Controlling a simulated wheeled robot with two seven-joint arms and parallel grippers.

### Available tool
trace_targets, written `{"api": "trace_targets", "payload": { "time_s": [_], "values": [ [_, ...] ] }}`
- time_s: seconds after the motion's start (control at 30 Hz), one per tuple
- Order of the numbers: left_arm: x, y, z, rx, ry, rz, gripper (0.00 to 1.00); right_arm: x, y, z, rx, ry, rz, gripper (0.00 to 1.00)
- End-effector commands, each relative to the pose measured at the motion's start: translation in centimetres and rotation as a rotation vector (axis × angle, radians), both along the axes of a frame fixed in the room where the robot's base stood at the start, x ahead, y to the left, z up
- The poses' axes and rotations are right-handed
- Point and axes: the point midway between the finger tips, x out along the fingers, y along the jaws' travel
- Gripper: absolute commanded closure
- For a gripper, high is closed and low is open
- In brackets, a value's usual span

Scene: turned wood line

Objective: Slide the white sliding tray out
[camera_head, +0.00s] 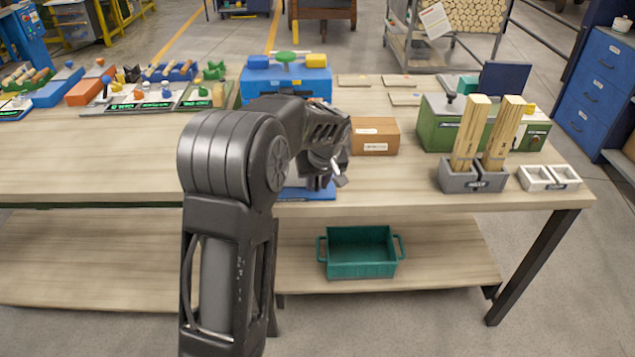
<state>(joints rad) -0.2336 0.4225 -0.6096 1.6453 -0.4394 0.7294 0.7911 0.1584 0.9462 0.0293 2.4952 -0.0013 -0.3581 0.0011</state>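My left gripper (328,178) is over the front middle of the wooden workbench, at the front of a blue machine (312,86) with a green knob and yellow parts on top. My dark arm hides most of that machine's front. A flat blue piece (318,193) shows just below the gripper, at the bench's front edge. I cannot make out a white sliding tray there; the arm and gripper cover that area. Whether the fingers are open, or touch anything, is too small and covered to tell. My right gripper is not in view.
A cardboard box (374,136) stands just right of the gripper. Further right are a green machine (440,122), a grey holder (472,180) with two upright wooden pieces, and a white two-cell holder (548,180). A teal crate (362,270) sits on the lower shelf. The bench's left front is clear.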

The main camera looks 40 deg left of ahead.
Motion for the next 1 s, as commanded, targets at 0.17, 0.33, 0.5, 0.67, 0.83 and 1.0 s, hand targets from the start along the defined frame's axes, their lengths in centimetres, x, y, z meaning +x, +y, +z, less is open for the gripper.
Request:
{"api": "trace_targets", "payload": {
  "time_s": [0.17,0.33,0.5,0.67,0.83,1.0],
  "values": [
    [0.0,0.0,0.0,0.0,0.0,-0.001,0.67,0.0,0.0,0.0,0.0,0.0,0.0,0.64],
    [0.0,-0.1,0.0,0.0,0.001,-0.002,0.67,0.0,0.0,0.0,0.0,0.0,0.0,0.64],
    [-0.2,-0.4,0.9,-0.001,-0.001,-0.003,0.67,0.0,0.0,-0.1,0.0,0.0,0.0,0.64],
    [-0.7,-1.1,3.1,-0.001,-0.003,-0.004,0.67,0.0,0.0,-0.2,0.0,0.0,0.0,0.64],
    [-1.5,-1.9,5.7,-0.001,-0.003,-0.002,0.67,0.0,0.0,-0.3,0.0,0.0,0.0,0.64],
    [-1.9,-2.3,7.1,-0.001,-0.001,-0.002,0.67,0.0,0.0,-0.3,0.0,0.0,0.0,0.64]
  ]
}}
